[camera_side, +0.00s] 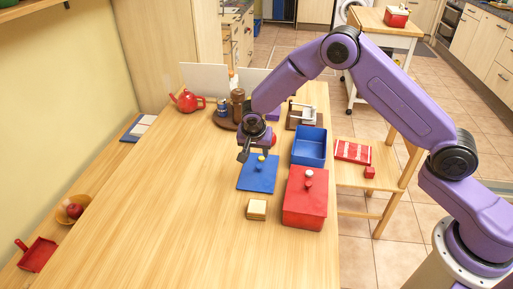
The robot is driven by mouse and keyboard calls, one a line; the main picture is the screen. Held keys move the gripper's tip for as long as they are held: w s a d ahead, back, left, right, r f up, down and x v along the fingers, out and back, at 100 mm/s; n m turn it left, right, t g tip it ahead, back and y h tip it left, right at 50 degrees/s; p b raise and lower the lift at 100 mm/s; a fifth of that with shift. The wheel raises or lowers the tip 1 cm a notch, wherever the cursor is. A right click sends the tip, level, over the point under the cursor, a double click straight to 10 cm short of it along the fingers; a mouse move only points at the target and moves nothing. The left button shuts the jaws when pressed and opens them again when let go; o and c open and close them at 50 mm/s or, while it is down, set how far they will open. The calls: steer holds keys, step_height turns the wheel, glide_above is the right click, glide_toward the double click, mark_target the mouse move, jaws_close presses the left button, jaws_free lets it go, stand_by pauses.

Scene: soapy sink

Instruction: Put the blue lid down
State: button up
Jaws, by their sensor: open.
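The blue lid (257,178) is a flat blue square with a small pale yellow knob on top. It appears to lie flat on the wooden table, left of the open blue box (310,160). My gripper (253,154) is open, pointing down at the far part of the lid, close to the knob. I cannot tell whether a finger touches the knob. The blue box has no lid on it.
A red box (304,211) with a knobbed lid stands right of the blue lid. A sandwich-like block (256,209) lies in front. A red teapot (187,101) and a round tray with jars (225,121) stand farther back. The table's left side is clear.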

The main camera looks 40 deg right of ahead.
steer(key=s+a+r+n+y, duration=0.2)
steer(key=s+r+n, duration=0.7)
steer(key=s+r, duration=0.6)
steer(key=s+d+n+g, duration=0.1)
steer(key=s+d+n, duration=0.2)
steer(key=s, duration=0.5)
steer(key=s+d+r+n+g+y, duration=0.1)
steer(key=s+d+n, duration=0.1)
steer(key=s+n, duration=0.3)
steer(key=s+d+r+n+g, duration=0.1)
steer(key=s+d+n, duration=0.2)
steer(key=s, duration=1)
steer(key=shift+d+r+n+y, duration=0.25)
steer(key=shift+d+n+y, duration=0.05)
steer(key=shift+n, duration=0.5)
